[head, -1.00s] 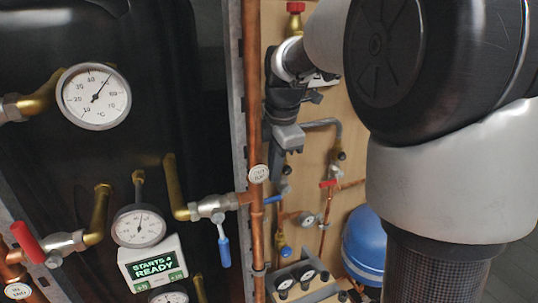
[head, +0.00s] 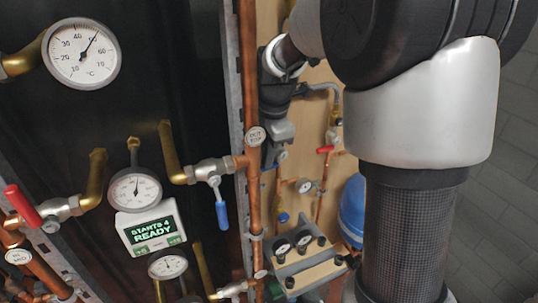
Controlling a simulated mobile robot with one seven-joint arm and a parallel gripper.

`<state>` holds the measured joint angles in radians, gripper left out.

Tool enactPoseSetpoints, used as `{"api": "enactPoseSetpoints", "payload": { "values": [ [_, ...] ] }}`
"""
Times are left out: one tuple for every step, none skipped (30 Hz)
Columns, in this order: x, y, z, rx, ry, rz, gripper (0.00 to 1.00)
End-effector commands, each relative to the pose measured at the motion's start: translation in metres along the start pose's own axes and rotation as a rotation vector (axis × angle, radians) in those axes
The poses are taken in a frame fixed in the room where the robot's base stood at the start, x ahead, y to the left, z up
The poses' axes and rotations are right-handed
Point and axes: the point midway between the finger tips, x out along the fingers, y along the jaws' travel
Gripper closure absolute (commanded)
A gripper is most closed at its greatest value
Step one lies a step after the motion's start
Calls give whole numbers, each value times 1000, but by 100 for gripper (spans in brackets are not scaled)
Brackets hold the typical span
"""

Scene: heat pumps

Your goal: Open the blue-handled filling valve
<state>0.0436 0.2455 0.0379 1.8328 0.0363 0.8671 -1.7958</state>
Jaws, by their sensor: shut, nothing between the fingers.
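My gripper (head: 268,157) points down in front of the wooden board, at the end of my arm. Its fingers are small, dark and partly hidden; they look shut and empty. A small blue handle (head: 282,155) on the board's pipework shows just right of the fingertips; I cannot tell whether they touch. A larger blue lever (head: 221,209) hangs down from a valve on the nearer copper pipe, left of my gripper. No label that I can read says which blue handle is the filling valve.
Red-handled valves stand at the far left (head: 22,206) and on the board (head: 325,149). A blue vessel (head: 352,208) is at the board's right. A vertical copper pipe (head: 252,80) stands close left of my gripper.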

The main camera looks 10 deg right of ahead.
Motion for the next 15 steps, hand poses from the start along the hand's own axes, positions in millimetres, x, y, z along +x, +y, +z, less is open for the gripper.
{"api": "enactPoseSetpoints", "payload": {
  "values": [
    [2,-1,-2,0,4,-5,100],
    [2,-1,-2,0,4,-5,100],
    [2,-1,-3,0,5,-6,100],
    [2,-1,-3,0,5,-6,100],
    [2,-1,-3,0,5,-6,100],
    [2,-1,-3,0,5,-6,100],
    [2,-1,-3,0,5,-6,100],
    [2,-1,-3,0,5,-5,100],
    [0,-1,-2,0,4,-4,100],
    [-2,-1,-2,0,4,-4,100],
    [-4,0,-2,0,4,-3,100],
    [-9,0,-2,0,4,-2,100],
    [-13,0,-2,0,4,-1,100],
    [-18,0,-2,0,3,0,100],
    [-26,0,-2,0,3,-1,100]
  ]
}}
